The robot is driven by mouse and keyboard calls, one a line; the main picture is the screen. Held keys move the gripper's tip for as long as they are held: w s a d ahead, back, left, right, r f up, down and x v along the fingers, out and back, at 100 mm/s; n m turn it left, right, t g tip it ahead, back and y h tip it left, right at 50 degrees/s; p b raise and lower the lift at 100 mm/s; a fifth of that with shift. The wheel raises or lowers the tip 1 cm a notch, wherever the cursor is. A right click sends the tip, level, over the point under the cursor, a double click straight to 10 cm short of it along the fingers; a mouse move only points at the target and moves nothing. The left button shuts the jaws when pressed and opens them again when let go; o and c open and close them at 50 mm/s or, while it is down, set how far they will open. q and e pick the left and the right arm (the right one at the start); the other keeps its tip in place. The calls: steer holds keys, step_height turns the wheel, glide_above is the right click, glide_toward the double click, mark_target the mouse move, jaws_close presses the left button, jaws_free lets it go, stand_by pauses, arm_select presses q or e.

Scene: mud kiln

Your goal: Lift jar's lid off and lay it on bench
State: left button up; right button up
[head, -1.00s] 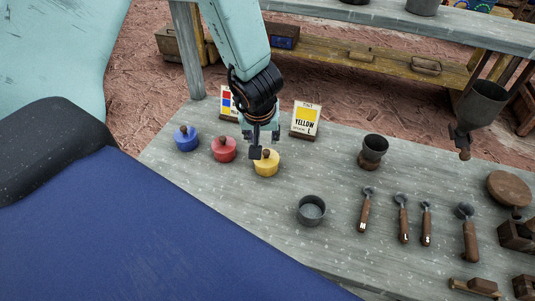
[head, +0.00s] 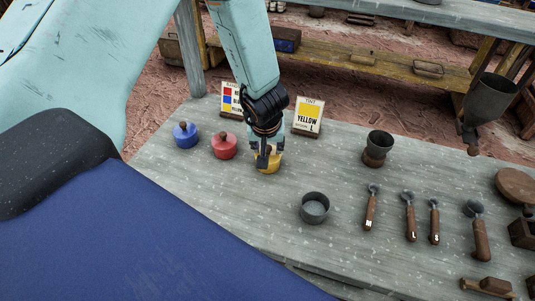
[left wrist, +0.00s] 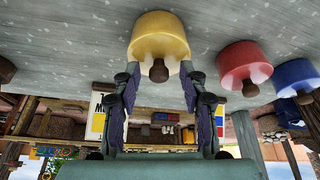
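The yellow jar (head: 273,164) stands on the grey bench (head: 170,171), partly hidden behind my left gripper (head: 268,160) in the head view. In the left wrist view the yellow jar (left wrist: 159,36) shows with its brown lid knob (left wrist: 158,71) facing the camera. My left gripper (left wrist: 159,72) is open, with one finger on each side of the knob and visible gaps between. A red jar (head: 224,145) and a blue jar (head: 186,135) with brown knobs stand to the left. My right gripper is not in view.
An open grey bowl (head: 315,208) is in front, right of the yellow jar. A dark cup (head: 379,146) and several scoops (head: 409,217) are farther right. Bare bench lies between.

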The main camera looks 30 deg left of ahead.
arm_select(q)
steer(key=shift+d+r, duration=0.1)
steer(key=shift+d, duration=0.05)
steer(key=c, duration=0.6)
jaws_close()
